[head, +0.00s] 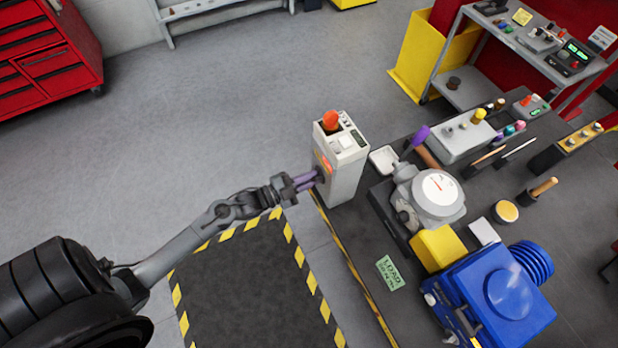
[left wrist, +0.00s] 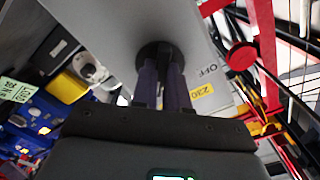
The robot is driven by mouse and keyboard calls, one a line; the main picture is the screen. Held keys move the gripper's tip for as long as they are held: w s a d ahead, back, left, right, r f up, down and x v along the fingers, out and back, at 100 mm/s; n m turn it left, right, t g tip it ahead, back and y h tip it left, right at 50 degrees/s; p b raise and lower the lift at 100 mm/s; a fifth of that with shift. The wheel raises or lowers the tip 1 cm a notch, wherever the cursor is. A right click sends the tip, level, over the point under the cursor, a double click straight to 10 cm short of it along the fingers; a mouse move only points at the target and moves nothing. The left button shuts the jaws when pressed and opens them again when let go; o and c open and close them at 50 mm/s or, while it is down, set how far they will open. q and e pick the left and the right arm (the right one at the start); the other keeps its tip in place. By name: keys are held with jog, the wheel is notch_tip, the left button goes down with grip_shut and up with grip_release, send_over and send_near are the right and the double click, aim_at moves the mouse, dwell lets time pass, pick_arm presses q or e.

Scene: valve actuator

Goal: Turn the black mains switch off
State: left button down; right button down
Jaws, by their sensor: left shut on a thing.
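A grey-white control box (head: 347,178) stands upright at the table's left edge in the head view, with an orange-red knob (head: 330,120) on top. In the left wrist view the black mains switch (left wrist: 153,50) is a round black part on the pale panel (left wrist: 195,55), with the word OFF printed to its right and a yellow 230 label below that. My left gripper (head: 306,180) reaches the box's left face. Its two purple-grey fingers also show in the left wrist view (left wrist: 163,78), shut on the switch's grip, which they partly hide. The switch's exact angle is unclear.
The dark workbench (head: 395,300) carries a round gauge (head: 437,195), a yellow block (head: 438,247) and a blue machine (head: 490,300) right of the box. A black mat (head: 245,290) with yellow-striped edges lies below my left arm. Open floor lies left of the box.

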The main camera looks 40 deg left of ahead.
pick_arm(q)
jog(key=shift+n+p, duration=4.6)
jog(key=shift+n, duration=4)
jog(key=c, duration=1.1)
grip_release()
jog(key=shift+c, duration=0.2)
jog(key=b+v, duration=0.1)
jog(key=v, duration=1)
